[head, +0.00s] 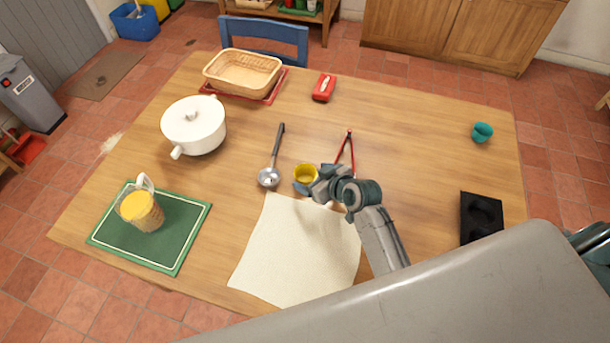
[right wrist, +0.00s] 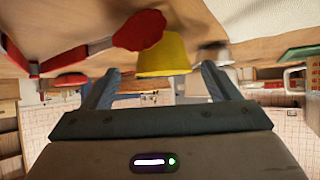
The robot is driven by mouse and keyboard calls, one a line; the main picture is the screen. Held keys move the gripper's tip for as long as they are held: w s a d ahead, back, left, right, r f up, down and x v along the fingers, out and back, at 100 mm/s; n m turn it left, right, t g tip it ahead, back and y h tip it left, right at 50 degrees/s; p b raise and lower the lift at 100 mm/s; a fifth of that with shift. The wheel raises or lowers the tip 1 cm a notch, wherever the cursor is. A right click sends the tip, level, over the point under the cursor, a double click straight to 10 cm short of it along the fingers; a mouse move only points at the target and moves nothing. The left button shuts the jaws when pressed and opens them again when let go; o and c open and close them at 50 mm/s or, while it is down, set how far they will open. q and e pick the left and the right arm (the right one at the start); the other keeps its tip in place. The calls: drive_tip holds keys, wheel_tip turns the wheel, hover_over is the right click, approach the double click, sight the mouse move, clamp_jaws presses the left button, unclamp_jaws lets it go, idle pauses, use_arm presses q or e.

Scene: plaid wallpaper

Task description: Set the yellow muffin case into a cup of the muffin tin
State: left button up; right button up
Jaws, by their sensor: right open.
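The yellow muffin case (head: 306,173) stands on the wooden table, just beyond the cream cloth. In the right wrist view the case (right wrist: 163,55) sits ahead of the gap between my fingers. My right gripper (head: 313,181) is open right at the near side of the case, with its fingertips close to it; I cannot tell whether they touch. Its two fingers (right wrist: 163,84) show apart with nothing held. The black muffin tin (head: 467,214) lies at the table's right edge, its near part hidden by my own grey body. My left gripper is out of view.
Red-handled tongs (head: 346,150) lie just right of the case, and a ladle (head: 270,177) lies to its left. The cream cloth (head: 290,260) is in front. A white pot (head: 194,125) stands at left. The table between tongs and tin is clear.

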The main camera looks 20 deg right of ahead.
sight(300, 170)
drive_tip(key=shift+w+a+f+p, duration=0.1)
drive_tip(key=shift+w+a+p, duration=0.25)
drive_tip(key=shift+w, duration=0.15)
drive_tip(key=p+x, duration=0.1)
drive_tip(key=x, duration=0.2)
drive_tip(key=shift+w+a, duration=0.15)
drive_tip(key=shift+w, duration=0.05)
drive_tip(key=shift+w+a+f, duration=0.15)
drive_tip(key=shift+w+f, duration=0.1)
drive_tip(key=shift+w, duration=0.1)
drive_tip(key=c, duration=1.1)
